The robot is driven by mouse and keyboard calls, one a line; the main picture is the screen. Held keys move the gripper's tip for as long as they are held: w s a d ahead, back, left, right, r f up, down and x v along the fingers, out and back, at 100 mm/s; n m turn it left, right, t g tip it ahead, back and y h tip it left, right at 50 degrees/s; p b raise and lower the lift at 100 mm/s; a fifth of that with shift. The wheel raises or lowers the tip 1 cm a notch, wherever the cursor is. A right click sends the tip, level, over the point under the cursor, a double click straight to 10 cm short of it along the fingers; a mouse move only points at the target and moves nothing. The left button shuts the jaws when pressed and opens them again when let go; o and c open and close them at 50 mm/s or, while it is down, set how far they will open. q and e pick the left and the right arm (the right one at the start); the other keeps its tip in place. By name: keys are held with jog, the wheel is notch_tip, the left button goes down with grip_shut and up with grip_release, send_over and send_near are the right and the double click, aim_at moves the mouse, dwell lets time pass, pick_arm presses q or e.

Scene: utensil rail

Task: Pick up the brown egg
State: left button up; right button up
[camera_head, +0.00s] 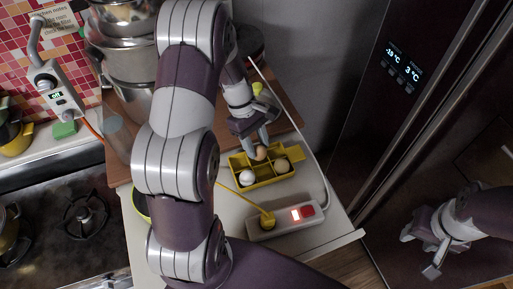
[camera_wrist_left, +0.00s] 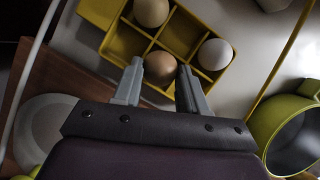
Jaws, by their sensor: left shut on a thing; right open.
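The brown egg (camera_head: 261,153) is at the back side of the yellow egg carton (camera_head: 265,183). My left gripper (camera_head: 260,146) reaches down from above and is shut on this egg. In the left wrist view the egg (camera_wrist_left: 160,65) sits between the two fingertips (camera_wrist_left: 160,75), over a carton compartment. I cannot tell whether it is clear of the carton floor. A white egg (camera_head: 246,177) and a tan egg (camera_head: 281,165) sit in other compartments. My right gripper (camera_head: 425,245) is open and empty, at the right in front of the fridge.
A power strip (camera_head: 290,220) with a yellow plug and a red switch lies just in front of the carton. Its white cable runs along the counter's right side. A wooden board (camera_head: 285,105) and stacked steel pots (camera_head: 128,60) are behind. The fridge (camera_head: 400,90) stands right.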

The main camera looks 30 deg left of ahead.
aim_at(258, 147)
pick_arm(q)
jog(key=r, duration=0.1)
jog(key=r+b, duration=0.1)
jog(key=d, duration=0.1)
jog(key=shift+s+r, duration=0.35)
jog(key=shift+r, duration=0.05)
jog(key=s+d+r+p, duration=0.1)
jog(key=s+d+r, duration=0.6)
jog(key=s+r, duration=0.1)
jog(key=s+a+r+p, duration=0.3)
jog(key=s+a+p, duration=0.35)
jog(key=a, duration=0.45)
jog(key=s+a+f, duration=0.2)
jog(key=a, duration=0.4)
jog(key=s+a+f, duration=0.3)
jog(key=a, duration=0.3)
jog(key=shift+s, duration=0.25)
jog(key=shift+r+p, duration=0.1)
jog(key=shift+p, duration=0.2)
jog(key=shift+s+d, duration=0.1)
jog(key=shift+d, duration=0.15)
